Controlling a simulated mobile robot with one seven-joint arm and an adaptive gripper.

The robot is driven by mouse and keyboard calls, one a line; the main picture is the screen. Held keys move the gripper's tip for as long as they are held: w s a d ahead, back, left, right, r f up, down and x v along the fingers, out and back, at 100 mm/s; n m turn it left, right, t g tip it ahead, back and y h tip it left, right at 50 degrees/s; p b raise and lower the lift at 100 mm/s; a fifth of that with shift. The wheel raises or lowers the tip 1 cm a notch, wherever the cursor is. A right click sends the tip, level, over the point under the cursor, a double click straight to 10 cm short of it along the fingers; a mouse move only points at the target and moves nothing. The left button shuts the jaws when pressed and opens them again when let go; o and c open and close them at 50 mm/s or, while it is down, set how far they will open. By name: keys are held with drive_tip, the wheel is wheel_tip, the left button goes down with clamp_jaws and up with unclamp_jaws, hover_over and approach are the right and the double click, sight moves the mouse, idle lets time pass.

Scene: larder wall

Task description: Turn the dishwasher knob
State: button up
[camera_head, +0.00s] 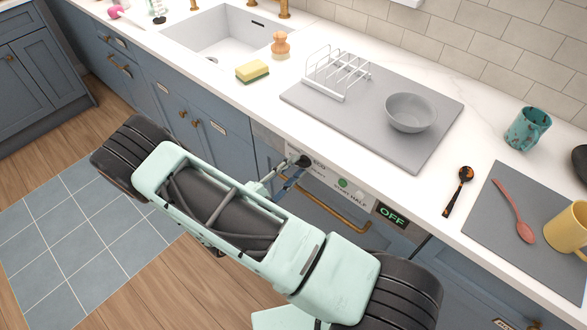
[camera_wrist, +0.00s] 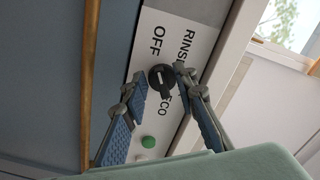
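The dishwasher knob (camera_wrist: 161,80) is a small round black dial with a pale mark, set on a white panel (camera_wrist: 146,115) labelled OFF, RINSE and ECO. In the head view the knob (camera_head: 303,160) sits at the panel's left part. My gripper (camera_wrist: 160,76) is open, with one finger on each side of the knob. Its fingertips are close to the knob, but I cannot tell whether they touch it. In the head view my gripper (camera_head: 286,178) is partly hidden by my arm. A display (camera_head: 391,215) on the panel reads OFF.
A green button (camera_head: 343,183) and a brass handle (camera_head: 335,214) lie close to my gripper. The counter above holds a dish rack (camera_head: 338,72), a grey bowl (camera_head: 410,112), a sponge (camera_head: 252,70) and a black-and-orange spoon (camera_head: 458,190). The tiled floor at left is clear.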

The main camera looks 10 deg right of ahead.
drive_tip(key=v, duration=1.2)
